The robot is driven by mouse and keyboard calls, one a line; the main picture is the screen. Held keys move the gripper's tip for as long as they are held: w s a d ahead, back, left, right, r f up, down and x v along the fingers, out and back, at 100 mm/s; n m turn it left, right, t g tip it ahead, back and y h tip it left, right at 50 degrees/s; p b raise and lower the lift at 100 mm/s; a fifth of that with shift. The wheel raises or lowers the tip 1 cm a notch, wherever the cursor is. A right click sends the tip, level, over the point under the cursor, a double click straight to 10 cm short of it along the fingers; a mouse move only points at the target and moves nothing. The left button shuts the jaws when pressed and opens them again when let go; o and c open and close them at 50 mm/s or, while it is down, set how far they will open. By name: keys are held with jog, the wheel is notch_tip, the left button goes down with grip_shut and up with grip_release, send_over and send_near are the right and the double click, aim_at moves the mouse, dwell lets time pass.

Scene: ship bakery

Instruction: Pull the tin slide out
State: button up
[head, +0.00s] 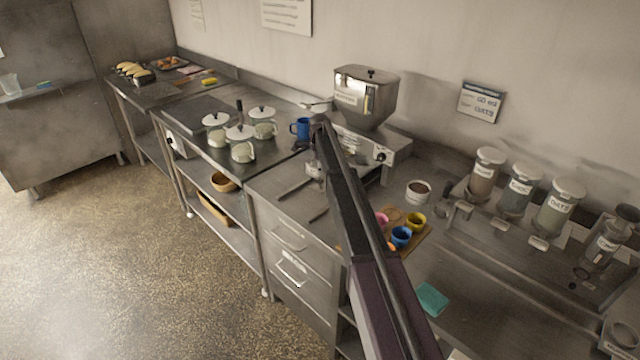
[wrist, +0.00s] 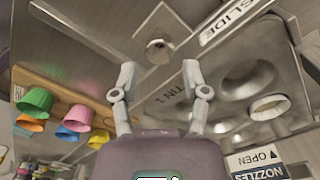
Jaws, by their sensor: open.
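In the wrist view, the tin slide is a grey metal plate (wrist: 243,82) with round wells. It carries the marking "TIN 1", and one well holds a pale paper cup (wrist: 269,106). A metal tab with a round hole (wrist: 160,32) shows ahead of the fingertips; I cannot tell for sure that it belongs to the slide. My gripper (wrist: 160,68) is open and empty, its fingers spread to either side below the tab. Contact cannot be made out. In the head view, my arm hides part of the hopper machine (head: 366,98), and the slide is not clear.
A wooden board (head: 424,237) with coloured cups (head: 401,237) lies right of my arm, with a bowl (head: 418,192) behind. A blue mug (head: 300,128) and lidded jars (head: 241,143) stand left. Labelled canisters (head: 520,188) line the right. A label plate reads "SLIDE" (wrist: 233,20).

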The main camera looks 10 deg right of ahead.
jog(key=shift+f+b, duration=1.75)
jog(key=shift+f, duration=0.35)
grip_shut()
